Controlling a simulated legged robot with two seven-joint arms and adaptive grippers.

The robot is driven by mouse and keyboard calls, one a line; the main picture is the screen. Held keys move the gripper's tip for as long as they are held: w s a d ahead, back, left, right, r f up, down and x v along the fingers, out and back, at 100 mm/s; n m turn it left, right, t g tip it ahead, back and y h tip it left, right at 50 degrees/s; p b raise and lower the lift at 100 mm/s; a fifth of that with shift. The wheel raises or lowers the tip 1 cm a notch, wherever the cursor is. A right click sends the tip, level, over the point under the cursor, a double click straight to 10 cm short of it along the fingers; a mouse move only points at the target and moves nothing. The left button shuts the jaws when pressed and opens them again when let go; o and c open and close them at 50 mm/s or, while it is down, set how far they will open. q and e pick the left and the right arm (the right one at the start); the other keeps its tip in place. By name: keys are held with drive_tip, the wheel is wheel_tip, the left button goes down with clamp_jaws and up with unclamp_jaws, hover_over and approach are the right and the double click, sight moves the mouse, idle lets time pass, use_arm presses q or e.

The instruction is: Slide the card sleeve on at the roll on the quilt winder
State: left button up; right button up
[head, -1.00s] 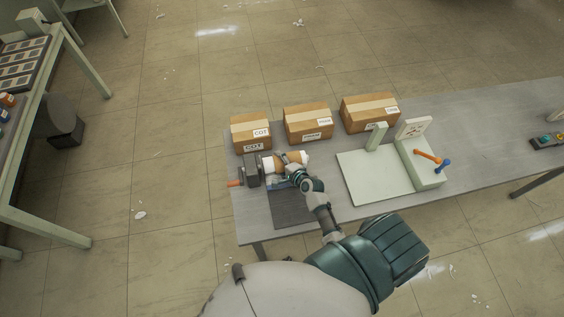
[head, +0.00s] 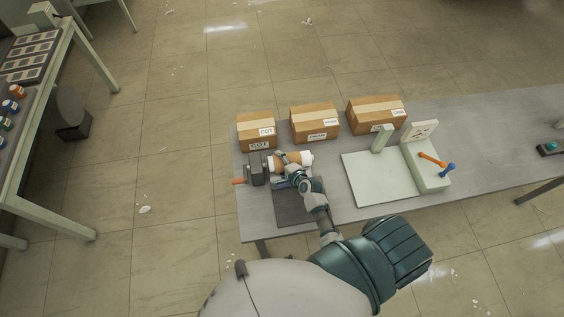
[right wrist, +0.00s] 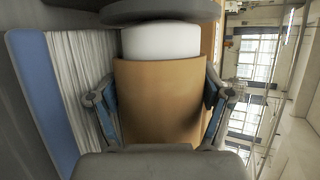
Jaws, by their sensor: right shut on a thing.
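The quilt winder (head: 257,169) has a dark grey body and an orange handle (head: 239,181) at the left end of the table. A white roll (head: 271,165) sticks out from its right side. The brown card sleeve (head: 292,157) is around the roll, with white showing at both ends. My right gripper (head: 284,166) is shut on the sleeve. In the right wrist view, its fingers (right wrist: 163,103) press on both sides of the brown sleeve (right wrist: 158,95). The white roll (right wrist: 161,41) shows between sleeve and a dark disc (right wrist: 160,10). My left gripper is out of view.
Several taped cartons, such as the middle one (head: 315,121), stand behind the winder. A pale fixture (head: 375,180) with orange and blue levers is to the right. A dark mat (head: 294,207) lies in front. The grey table's (head: 480,140) right part is mostly clear.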

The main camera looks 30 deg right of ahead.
sight(273, 165)
drive_tip(key=shift+w+a+f+p, duration=0.15)
drive_tip(key=shift+a+p, duration=0.1)
drive_tip(key=shift+a, duration=0.55)
drive_tip(key=shift+a+f+p, duration=0.15)
drive_tip(key=shift+a+p, duration=0.05)
drive_tip(key=shift+a, duration=0.55)
drive_tip(key=o, duration=1.2)
drive_tip(key=shift+c, duration=0.2)
drive_tip(key=shift+r, duration=0.1)
drive_tip(key=shift+w, duration=0.1)
drive_tip(key=shift+r, duration=0.15)
drive_tip(key=v, duration=1.2)
